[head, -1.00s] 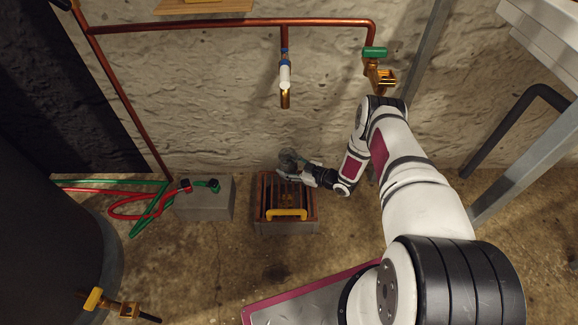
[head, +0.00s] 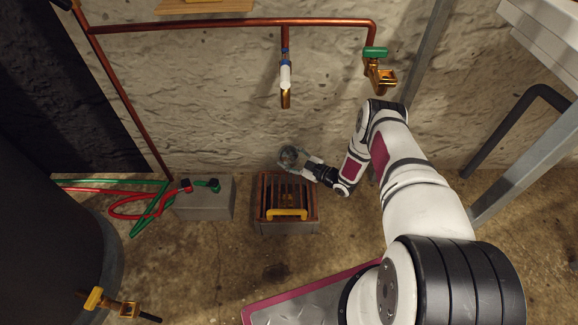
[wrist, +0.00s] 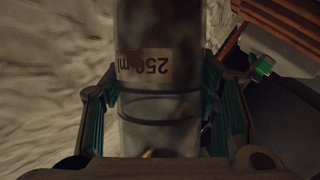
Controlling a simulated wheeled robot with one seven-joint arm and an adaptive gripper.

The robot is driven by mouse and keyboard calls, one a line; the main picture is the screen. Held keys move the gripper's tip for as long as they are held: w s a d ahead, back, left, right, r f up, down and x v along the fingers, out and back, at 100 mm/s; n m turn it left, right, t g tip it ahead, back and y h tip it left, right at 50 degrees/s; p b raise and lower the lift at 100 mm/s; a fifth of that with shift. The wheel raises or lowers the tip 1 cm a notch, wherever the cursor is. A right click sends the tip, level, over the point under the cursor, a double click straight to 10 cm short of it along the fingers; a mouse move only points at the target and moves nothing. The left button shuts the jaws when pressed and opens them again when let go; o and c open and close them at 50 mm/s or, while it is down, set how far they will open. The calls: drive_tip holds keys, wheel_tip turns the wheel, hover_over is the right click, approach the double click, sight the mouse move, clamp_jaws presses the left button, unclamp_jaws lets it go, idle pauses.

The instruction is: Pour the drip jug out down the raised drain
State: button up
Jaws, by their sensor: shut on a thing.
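The drip jug (head: 290,157) is a clear, round vessel at the back edge of the drain, in front of the wall. In the wrist view the jug (wrist: 158,40) fills the middle, with a "250 ml" label upside down and dark rings. My gripper (head: 304,164) is shut on it, a finger on each side in the wrist view. The raised drain (head: 287,228) is a grey block with a copper-brown slatted grate and a yellow handle (head: 287,214). The jug shows behind the grate, not over its middle. Its exact tilt and any liquid inside cannot be told.
A copper pipe (head: 220,24) with a spout (head: 285,90) and a green-handled valve (head: 375,53) runs above. A dark tank (head: 45,240) stands left. Floor in front of the drain is clear.

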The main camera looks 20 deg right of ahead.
sight(288, 149)
drive_tip(key=shift+w+d+r+n, duration=0.1)
drive_tip(key=shift+w+r+n, duration=0.1)
drive_tip(key=shift+r+n, duration=0.25)
drive_tip(key=shift+w+d+r+n+t+y, duration=0.15)
drive_tip(key=shift+r+n+t+y, duration=0.25)
drive_tip(key=shift+r+n+t, duration=0.55)
drive_tip(key=shift+r, duration=0.2)
drive_tip(key=shift+r+n+t+y, duration=0.25)
drive_tip(key=shift+r+n+y, duration=0.25)
drive_tip(key=shift+r+n, duration=0.6)
drive_tip(key=shift+s+r+n+t+y, duration=0.15)
drive_tip(key=shift+r+n+y, duration=0.15)
drive_tip(key=shift+r+n, duration=0.3)
drive_tip(key=shift+s+r+n+t+y, duration=0.15)
drive_tip(key=shift+r+n+y, duration=0.2)
drive_tip(key=shift+n, duration=0.35)
drive_tip(key=shift+w, duration=0.1)
